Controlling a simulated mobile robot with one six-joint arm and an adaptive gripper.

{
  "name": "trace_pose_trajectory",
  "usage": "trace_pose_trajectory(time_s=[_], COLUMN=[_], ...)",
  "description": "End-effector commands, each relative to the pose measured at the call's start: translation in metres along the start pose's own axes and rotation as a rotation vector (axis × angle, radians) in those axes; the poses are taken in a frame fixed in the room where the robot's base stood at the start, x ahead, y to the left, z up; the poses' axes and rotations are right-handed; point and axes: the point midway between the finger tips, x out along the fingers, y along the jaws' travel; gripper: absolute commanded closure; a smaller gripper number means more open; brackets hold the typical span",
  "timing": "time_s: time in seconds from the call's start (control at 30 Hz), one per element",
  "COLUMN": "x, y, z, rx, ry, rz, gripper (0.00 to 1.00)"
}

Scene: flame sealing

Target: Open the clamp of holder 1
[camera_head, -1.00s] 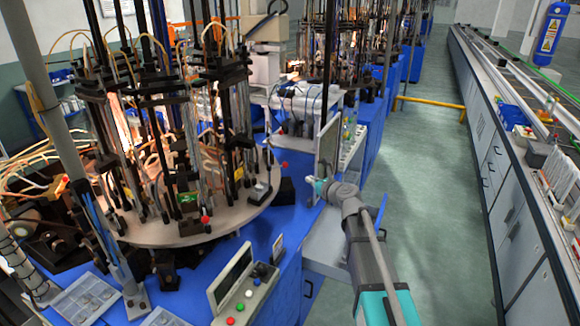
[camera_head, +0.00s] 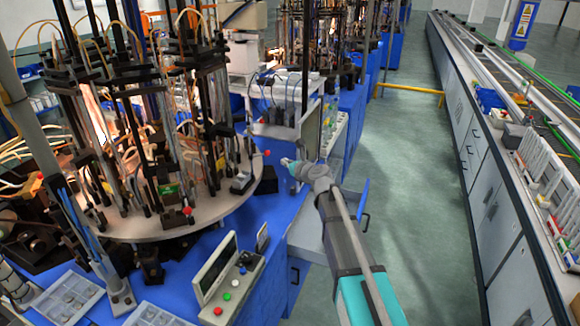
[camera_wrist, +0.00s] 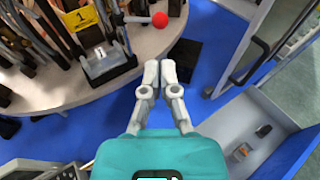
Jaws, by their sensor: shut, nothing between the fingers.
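Holder 1 stands at the rim of the round table; its yellow label "1" (camera_wrist: 80,18) shows in the wrist view. A lever with a red ball knob (camera_wrist: 160,20) sticks out from the holder toward the right; the knob also shows in the head view (camera_head: 267,153). A dark-framed clear block (camera_wrist: 108,64) sits at the holder's foot. My gripper (camera_wrist: 159,70) is shut and empty, below the red knob in the wrist view and apart from it. In the head view my gripper (camera_head: 286,162) is just right of the knob. The clamp's jaws are not clearly visible.
The round table (camera_head: 205,215) carries several tall holders with rods and tubes. A control box with coloured buttons (camera_head: 232,280) stands at the front. A dark upright panel (camera_head: 311,130) stands beyond my gripper. Blue surface (camera_wrist: 215,105) lies clear beneath my gripper.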

Motion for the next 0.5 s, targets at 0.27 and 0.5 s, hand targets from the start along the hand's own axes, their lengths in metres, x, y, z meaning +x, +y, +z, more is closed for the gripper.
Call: trace_pose_trajectory(time_s=[0.27, 0.5], x=[0.047, 0.079], y=[-0.002, -0.002], z=[-0.001, -0.001], rx=[0.001, 0.0], ry=[0.0, 0.0], rz=[0.0, -0.001], gripper=[1.0, 1.0])
